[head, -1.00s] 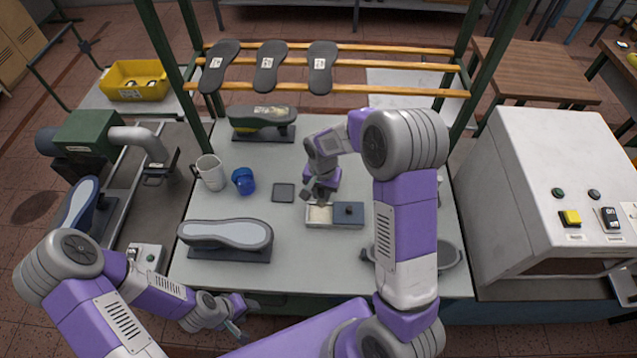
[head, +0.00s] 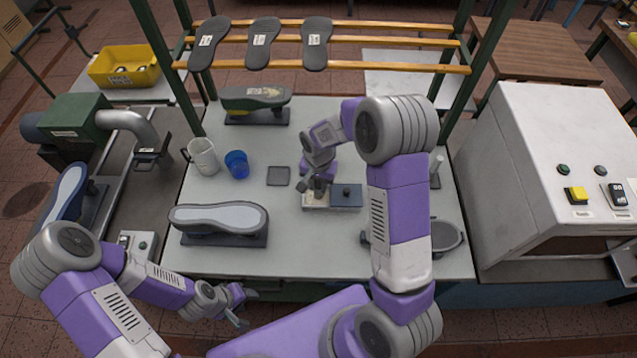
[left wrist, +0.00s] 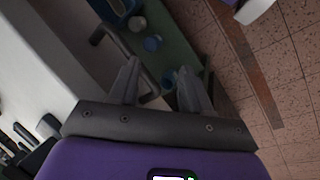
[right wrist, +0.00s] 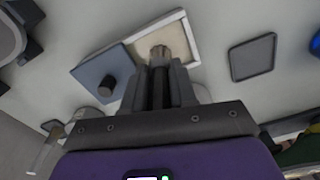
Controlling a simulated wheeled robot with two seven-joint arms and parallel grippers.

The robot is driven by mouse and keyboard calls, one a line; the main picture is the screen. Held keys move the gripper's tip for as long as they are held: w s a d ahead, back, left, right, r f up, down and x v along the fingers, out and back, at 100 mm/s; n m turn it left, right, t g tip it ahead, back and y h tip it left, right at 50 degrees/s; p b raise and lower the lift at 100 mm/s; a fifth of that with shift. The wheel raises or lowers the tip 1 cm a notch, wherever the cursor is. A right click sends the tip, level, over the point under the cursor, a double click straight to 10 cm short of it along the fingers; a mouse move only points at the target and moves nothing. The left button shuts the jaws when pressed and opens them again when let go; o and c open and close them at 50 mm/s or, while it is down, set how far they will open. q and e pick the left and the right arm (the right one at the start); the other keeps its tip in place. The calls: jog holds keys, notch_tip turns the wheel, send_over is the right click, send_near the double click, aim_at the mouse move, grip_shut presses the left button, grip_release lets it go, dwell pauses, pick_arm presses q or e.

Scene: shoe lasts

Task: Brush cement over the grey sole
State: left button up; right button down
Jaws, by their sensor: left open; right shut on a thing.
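The grey sole (head: 218,216) faces up on a shoe last on a dark stand at the table's left front. My right gripper (head: 318,186) is shut on a brush over the open cement tray (head: 310,206). The right wrist view shows the brush (right wrist: 160,54) between the fingers, its tip over the pale cement (right wrist: 166,42); I cannot tell whether it touches. The tray's blue-grey lid (head: 346,195) with a dark knob lies beside the tray. My left gripper (head: 240,305) is open and empty off the table's front edge, also in the left wrist view (left wrist: 157,85).
A white mug (head: 203,156), a blue cup (head: 237,164) and a dark square pad (head: 278,176) stand behind the sole. Another last (head: 255,100) is at the back. A grey oval dish (head: 447,238) is at right. Soles hang on a rack (head: 400,67).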

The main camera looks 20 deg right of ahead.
jog(key=shift+f+b, duration=0.55)
jog(key=shift+f, duration=0.05)
dwell(1.7)
jog(key=shift+r, duration=0.1)
jog(key=shift+r+p, duration=2.45)
jog(key=shift+r, duration=1.05)
